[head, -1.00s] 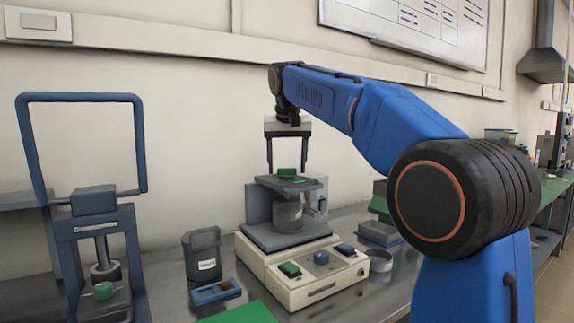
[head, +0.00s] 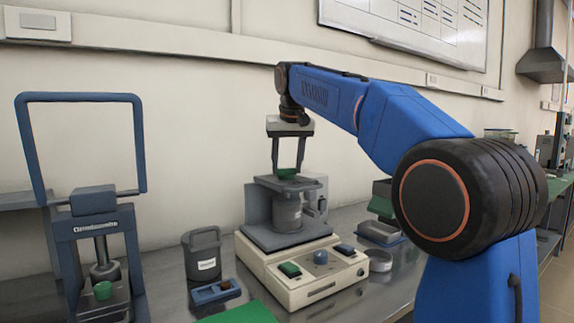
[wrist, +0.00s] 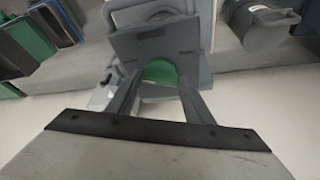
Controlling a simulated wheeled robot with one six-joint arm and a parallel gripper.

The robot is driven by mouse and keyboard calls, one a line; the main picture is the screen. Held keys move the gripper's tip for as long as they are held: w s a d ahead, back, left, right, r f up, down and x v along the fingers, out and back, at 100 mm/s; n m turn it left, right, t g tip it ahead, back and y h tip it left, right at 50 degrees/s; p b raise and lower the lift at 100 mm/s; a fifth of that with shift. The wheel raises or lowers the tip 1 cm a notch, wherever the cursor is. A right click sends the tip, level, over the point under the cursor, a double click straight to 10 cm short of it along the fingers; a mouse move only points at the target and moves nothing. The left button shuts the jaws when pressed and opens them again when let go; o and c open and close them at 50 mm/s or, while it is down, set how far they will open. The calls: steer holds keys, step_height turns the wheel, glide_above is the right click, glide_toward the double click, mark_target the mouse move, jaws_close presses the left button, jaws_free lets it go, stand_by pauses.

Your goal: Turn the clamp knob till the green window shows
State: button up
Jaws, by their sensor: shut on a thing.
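The sieve-shaker-like machine has a grey clamp plate (head: 290,184) above a dark grey pot (head: 287,213). A green clamp knob (head: 287,174) stands on top of the plate. My gripper (head: 287,169) points down from above, with its two fingers on either side of the knob, shut on it. In the wrist view the green knob (wrist: 160,72) shows between the fingers, partly hidden by them. I cannot make out a green window in either present view.
A grey canister (head: 202,255) and a blue tray (head: 215,293) stand to the left. A blue press (head: 95,225) is farther left. A shallow round dish (head: 379,260) lies on the right.

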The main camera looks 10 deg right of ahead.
steer(key=o, duration=1.1)
steer(key=shift+c, duration=0.2)
steer(key=shift+r, duration=0.15)
steer(key=v, duration=1.7)
steer(key=shift+s, duration=0.15)
